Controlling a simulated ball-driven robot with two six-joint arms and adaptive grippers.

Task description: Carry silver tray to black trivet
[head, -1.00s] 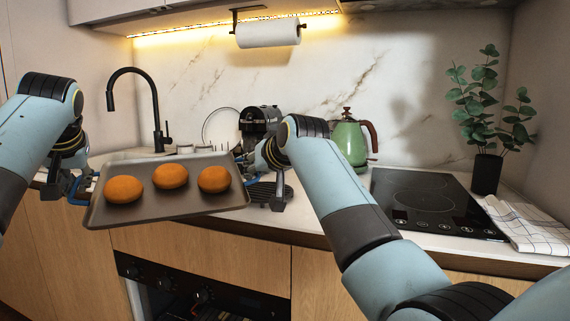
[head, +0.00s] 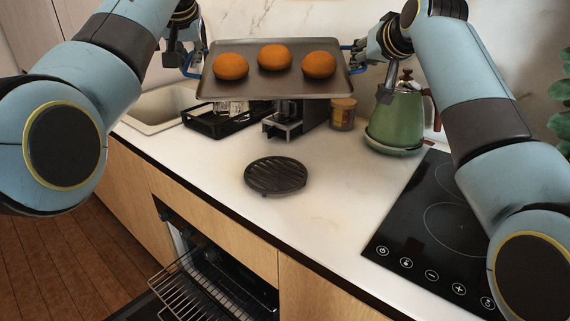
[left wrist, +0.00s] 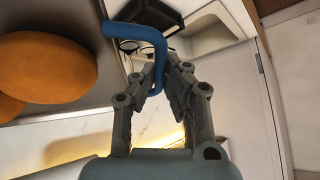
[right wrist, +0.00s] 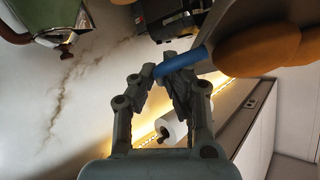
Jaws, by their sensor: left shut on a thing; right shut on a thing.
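The silver tray (head: 275,90) is held up above the counter in the head view, roughly level, with three orange-brown buns (head: 274,57) on it. My left gripper (head: 190,66) is shut on the tray's left blue handle, and the left wrist view shows the jaws on that blue handle (left wrist: 155,50). My right gripper (head: 362,60) is shut on the right blue handle, which also shows in the right wrist view (right wrist: 182,62). The black trivet (head: 275,176), round and slatted, lies bare on the counter, nearer the front edge than the tray.
A green kettle (head: 396,118) stands right of the tray, beside the black cooktop (head: 435,225). A black rack (head: 212,120), a coffee machine (head: 290,120) and a small jar (head: 343,114) stand behind the trivet. The oven (head: 215,275) below is open. Counter around the trivet is clear.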

